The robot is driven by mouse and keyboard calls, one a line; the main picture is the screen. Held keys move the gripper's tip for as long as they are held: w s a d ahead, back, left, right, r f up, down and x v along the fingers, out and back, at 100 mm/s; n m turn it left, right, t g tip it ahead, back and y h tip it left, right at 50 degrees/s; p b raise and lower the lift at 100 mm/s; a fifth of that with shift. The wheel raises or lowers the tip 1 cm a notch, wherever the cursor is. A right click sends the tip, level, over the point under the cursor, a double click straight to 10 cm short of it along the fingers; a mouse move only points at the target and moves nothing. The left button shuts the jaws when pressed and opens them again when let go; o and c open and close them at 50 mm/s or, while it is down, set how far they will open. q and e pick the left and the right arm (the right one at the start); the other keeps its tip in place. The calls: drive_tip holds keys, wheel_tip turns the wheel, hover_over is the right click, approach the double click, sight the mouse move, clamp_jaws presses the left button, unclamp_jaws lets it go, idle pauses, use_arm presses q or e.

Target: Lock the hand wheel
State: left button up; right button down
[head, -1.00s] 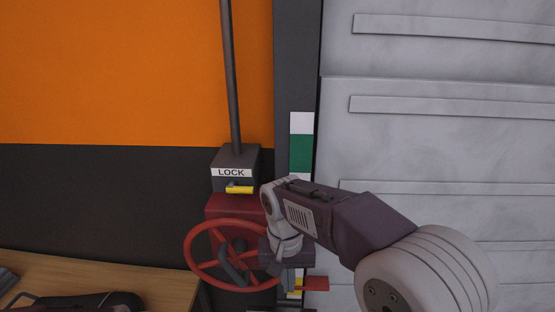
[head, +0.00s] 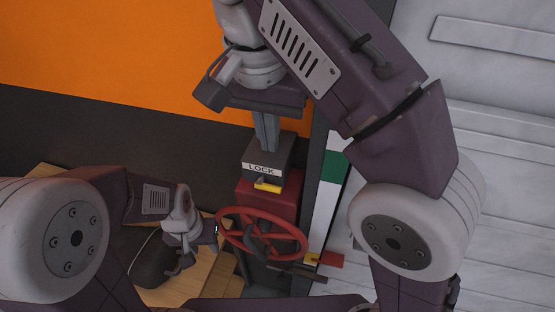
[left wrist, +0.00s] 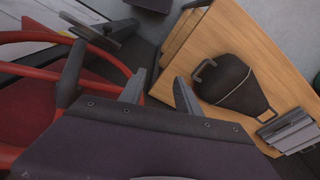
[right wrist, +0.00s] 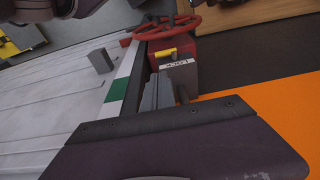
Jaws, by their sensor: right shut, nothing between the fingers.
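The red hand wheel (head: 262,211) is mounted low in front of a dark red housing (head: 268,203). Above it is a grey box labelled LOCK (head: 265,160) with a yellow piece (head: 268,187) below the label. My right gripper (head: 266,145) is shut and empty, pointing down close to the box top; contact cannot be told. In the right wrist view its fingers (right wrist: 157,95) are together near the LOCK box (right wrist: 181,76). My left gripper (head: 180,268) is left of the wheel. Its fingers (left wrist: 158,92) are apart and empty, with the wheel (left wrist: 38,38) at the left.
A wooden table (left wrist: 236,40) with a dark bag-like object (left wrist: 236,85) stands left of the wheel. A red piece (head: 331,260) sticks out right of the wheel. A pale ribbed panel (head: 490,90) and an orange and black wall (head: 100,60) stand behind.

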drive_tip(key=b, duration=0.3)
approach(273, 187)
drive_tip(key=f, duration=0.4)
drive_tip(key=w+f+b, duration=0.1)
drive_tip(key=f, duration=0.1)
drive_tip(key=shift+d+f, duration=0.1)
drive_tip(key=shift+w+d+f, duration=0.1)
drive_tip(key=shift+w+f, duration=0.1)
drive_tip(key=shift+f, duration=0.1)
use_arm(q)
drive_tip(key=f, duration=0.4)
drive_tip(key=shift+s+a, duration=0.15)
drive_tip(key=shift+a, duration=0.1)
drive_tip(key=shift+s, duration=0.1)
use_arm(e)
drive_tip(key=shift+s, duration=0.15)
